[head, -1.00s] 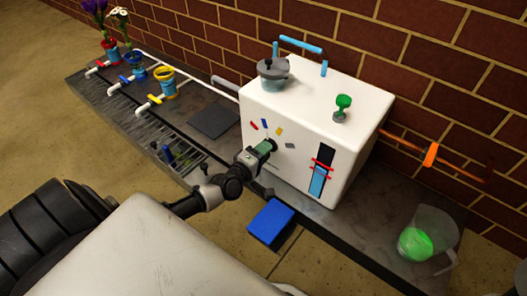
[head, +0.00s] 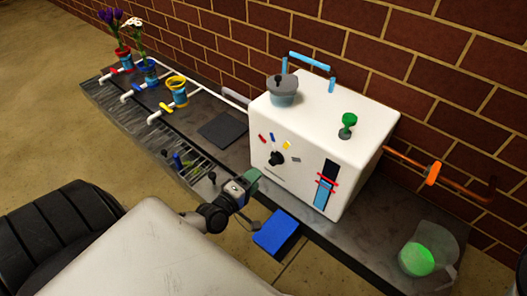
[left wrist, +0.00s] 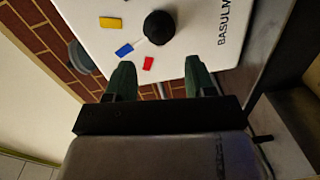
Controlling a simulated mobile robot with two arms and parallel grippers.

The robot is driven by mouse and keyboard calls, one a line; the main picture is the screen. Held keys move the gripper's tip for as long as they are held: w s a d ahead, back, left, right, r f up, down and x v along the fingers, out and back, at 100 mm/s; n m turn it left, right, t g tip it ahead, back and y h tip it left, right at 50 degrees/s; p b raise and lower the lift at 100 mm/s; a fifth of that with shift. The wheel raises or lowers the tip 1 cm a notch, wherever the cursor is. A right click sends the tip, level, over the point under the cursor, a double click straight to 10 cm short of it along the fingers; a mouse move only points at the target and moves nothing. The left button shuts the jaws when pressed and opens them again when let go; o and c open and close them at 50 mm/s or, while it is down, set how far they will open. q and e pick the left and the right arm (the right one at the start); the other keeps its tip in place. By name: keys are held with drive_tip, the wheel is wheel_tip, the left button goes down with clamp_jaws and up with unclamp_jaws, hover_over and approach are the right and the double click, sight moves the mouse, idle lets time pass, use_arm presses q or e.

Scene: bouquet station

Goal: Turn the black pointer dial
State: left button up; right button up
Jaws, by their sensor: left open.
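The black pointer dial (head: 277,158) is on the front of the white machine box (head: 350,165). Around it are red (head: 262,138), blue, yellow (head: 287,145) and grey marks. In the left wrist view the dial (left wrist: 160,27) is a round black knob. A thin white line on its side runs toward the blue mark (left wrist: 125,49). My left gripper (head: 250,178) is in front of and below the dial, apart from it. In the left wrist view its green fingers (left wrist: 160,77) are open and empty. My right gripper is not in view.
A blue pad (head: 277,232) lies below the box front. A clear jug (head: 428,255) with green contents stands at the right. Yellow (head: 173,92), blue and red pots with taps line the left counter. A green knob (head: 347,125) and grey-lidded pot (head: 283,88) sit on the box.

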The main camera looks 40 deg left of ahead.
use_arm(q)
drive_tip(key=shift+s+a, duration=0.1)
drive_tip(key=shift+s, duration=1.15)
drive_tip(key=shift+r+p, duration=0.1)
drive_tip(key=shift+p, duration=0.2)
